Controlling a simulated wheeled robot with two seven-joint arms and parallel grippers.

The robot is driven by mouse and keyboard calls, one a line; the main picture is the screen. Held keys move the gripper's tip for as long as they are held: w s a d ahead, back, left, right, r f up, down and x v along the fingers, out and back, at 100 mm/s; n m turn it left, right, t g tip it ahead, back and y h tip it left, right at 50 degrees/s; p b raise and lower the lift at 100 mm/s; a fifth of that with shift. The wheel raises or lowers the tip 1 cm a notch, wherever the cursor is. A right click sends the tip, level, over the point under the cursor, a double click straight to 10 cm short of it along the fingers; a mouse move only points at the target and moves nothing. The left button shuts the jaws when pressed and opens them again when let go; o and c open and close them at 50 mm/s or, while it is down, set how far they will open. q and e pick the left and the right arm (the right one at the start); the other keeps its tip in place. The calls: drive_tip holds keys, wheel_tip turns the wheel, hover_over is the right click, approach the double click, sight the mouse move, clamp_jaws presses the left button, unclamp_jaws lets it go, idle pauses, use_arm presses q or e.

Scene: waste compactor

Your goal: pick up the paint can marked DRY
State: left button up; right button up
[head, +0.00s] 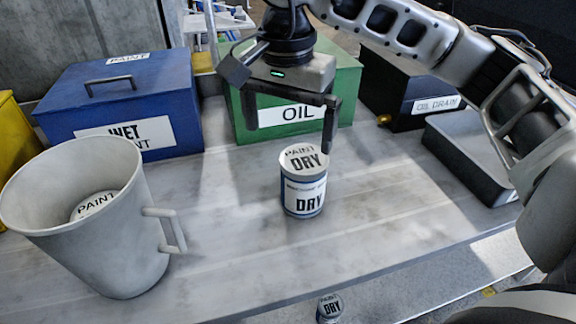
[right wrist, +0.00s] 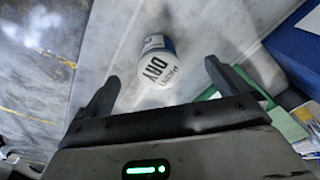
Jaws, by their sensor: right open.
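A paint can marked DRY (head: 304,190), white and blue, stands upright on the grey work surface. In the right wrist view its white lid (right wrist: 157,69) shows between and beyond the fingers. My right gripper (head: 288,128) is open and empty above and behind the can, pointing down, apart from it. Its two spread fingers (right wrist: 163,78) also show in the right wrist view. A second, smaller-looking can marked DRY (head: 330,308) is lower down, past the surface's front edge. My left gripper is in neither view.
A grey bucket (head: 90,235) with a PAINT-lidded can (head: 94,204) inside stands at left. Behind are a blue WET paint box (head: 120,95), a green OIL box (head: 345,92) and a black OIL DRAIN box (head: 400,95). The surface around the can is clear.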

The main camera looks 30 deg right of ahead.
sight(301, 160)
drive_tip(key=shift+w+d+r+t+h, duration=0.15)
drive_tip(key=shift+w+d+h, duration=0.15)
drive_tip(key=shift+d, duration=0.3)
drive_tip(key=shift+w+d+f+t+h, duration=0.1)
drive_tip(key=shift+w+d+t+h, duration=0.15)
drive_tip(key=shift+d, duration=0.3)
drive_tip(key=f, duration=0.3)
drive_tip(key=f+b, duration=0.1)
drive_tip(key=f, duration=0.1)
drive_tip(key=d+f, duration=0.1)
drive_tip(key=f, duration=0.2)
drive_tip(key=shift+w+d+f+b, duration=0.1)
drive_tip(key=shift+w+f+b, duration=0.1)
drive_tip(key=shift+f+b, duration=0.15)
drive_tip(key=shift+w+d+f+p, duration=0.1)
drive_tip(key=shift+d+f+p, duration=0.1)
drive_tip(key=shift+f, duration=0.75)
drive_tip(key=shift+w+d+f+p, duration=0.1)
drive_tip(key=shift+d+f, duration=0.1)
drive_tip(key=shift+f, duration=0.75)
drive_tip(key=shift+w+d+f+p, duration=0.1)
drive_tip(key=shift+d+f+p, duration=0.1)
drive_tip(key=shift+f, duration=0.75)
drive_tip(key=c, duration=1.2)
drive_tip(key=shift+c, duration=0.5)
drive_tip(key=shift+r, duration=0.2)
